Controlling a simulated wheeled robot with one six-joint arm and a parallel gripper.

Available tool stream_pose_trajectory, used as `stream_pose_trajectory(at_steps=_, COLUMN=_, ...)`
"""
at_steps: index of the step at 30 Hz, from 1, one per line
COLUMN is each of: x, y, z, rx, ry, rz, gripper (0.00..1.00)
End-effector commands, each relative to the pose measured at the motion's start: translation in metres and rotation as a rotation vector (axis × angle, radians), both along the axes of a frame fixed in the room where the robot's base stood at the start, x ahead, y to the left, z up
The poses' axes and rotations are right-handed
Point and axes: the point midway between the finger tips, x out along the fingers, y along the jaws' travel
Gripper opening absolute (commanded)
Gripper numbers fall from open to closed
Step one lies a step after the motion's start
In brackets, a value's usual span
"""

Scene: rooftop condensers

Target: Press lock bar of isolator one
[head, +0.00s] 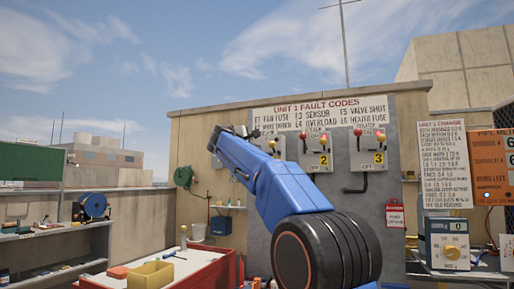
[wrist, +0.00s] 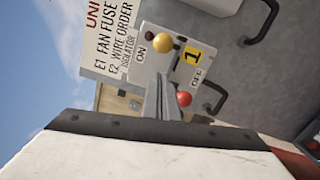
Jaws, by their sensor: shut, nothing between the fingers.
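Isolator one (wrist: 183,58) is a light grey wall box with a yellow 1 label, tilted on its side in the wrist view. A yellow ball (wrist: 163,43) sits between its ON and OFF marks, and a red ball (wrist: 184,99) shows beside the fingertips. I cannot tell which part is the lock bar. My gripper (wrist: 170,90) is shut and empty, its fingers reaching over the box's near edge; contact cannot be told. In the head view my arm covers part of isolator one (head: 279,151), and the fingertips are hard to make out.
Isolator two (head: 314,161) and isolator three (head: 367,159) hang to the right on the same panel. A fault code sign (head: 320,108) is above.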

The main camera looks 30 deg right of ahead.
Motion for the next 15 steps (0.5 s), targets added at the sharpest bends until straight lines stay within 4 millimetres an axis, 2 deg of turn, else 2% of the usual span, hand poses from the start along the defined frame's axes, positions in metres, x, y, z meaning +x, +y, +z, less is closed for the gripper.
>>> stream_pose_trajectory(at_steps=2, x=0.005, y=0.001, z=-0.003, rx=0.000, ry=0.002, rz=0.001, gripper=0.00)
stream_pose_trajectory(at_steps=15, x=-0.040, y=0.063, z=-0.006, rx=0.000, ry=0.000, rz=0.004, gripper=0.00)
